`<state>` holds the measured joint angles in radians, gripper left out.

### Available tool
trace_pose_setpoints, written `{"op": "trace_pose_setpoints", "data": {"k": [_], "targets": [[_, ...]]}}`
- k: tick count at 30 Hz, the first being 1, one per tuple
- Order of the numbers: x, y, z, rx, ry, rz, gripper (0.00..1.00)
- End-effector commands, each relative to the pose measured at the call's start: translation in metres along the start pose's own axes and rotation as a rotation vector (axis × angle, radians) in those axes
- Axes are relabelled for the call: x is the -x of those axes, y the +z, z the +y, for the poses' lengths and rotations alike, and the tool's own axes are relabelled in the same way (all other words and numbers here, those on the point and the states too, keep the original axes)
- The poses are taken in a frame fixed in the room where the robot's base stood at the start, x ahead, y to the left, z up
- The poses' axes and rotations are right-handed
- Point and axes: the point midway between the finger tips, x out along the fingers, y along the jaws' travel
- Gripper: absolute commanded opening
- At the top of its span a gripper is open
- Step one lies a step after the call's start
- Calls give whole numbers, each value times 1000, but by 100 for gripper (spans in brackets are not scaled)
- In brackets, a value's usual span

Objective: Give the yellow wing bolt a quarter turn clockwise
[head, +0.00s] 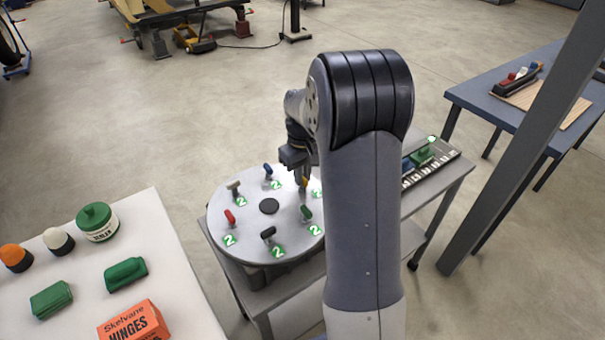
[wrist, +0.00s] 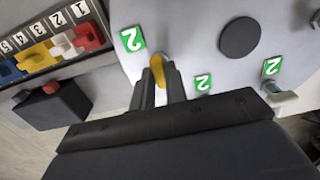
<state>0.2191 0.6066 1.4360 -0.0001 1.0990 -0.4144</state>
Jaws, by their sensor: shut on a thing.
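The yellow wing bolt (wrist: 157,70) stands on the round grey plate (wrist: 205,55), beside a green "2" label. In the wrist view my gripper (wrist: 160,84) points at it, with its two fingers closed on either side of the yellow wing. In the head view my gripper (head: 303,182) reaches down to the plate's far right edge, and only a sliver of yellow shows there. My arm hides part of the plate. Other wing bolts stand around the plate: blue (head: 268,169), beige (head: 234,186), red (head: 230,216), black (head: 268,233) and green (head: 306,212).
A numbered rack (wrist: 50,45) with coloured pieces and a black box with a red button (wrist: 52,88) lie beside the plate. A white table (head: 80,260) with jars, green items and an orange hinges box stands left. A grey post (head: 520,130) rises right.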

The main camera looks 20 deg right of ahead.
Motion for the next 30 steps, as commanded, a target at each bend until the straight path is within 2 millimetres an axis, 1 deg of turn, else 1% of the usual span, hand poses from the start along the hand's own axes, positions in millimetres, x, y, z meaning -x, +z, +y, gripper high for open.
{"op": "trace_pose_setpoints", "data": {"k": [6, 20, 21, 28, 30], "targets": [[1, 0, 0, -51, 1, 1, 0], [1, 0, 0, -61, 1, 1, 0], [1, 0, 0, -61, 1, 1, 16], [0, 0, 0, -61, 0, 1, 35], [0, 0, 0, -61, 0, 1, 35]]}}
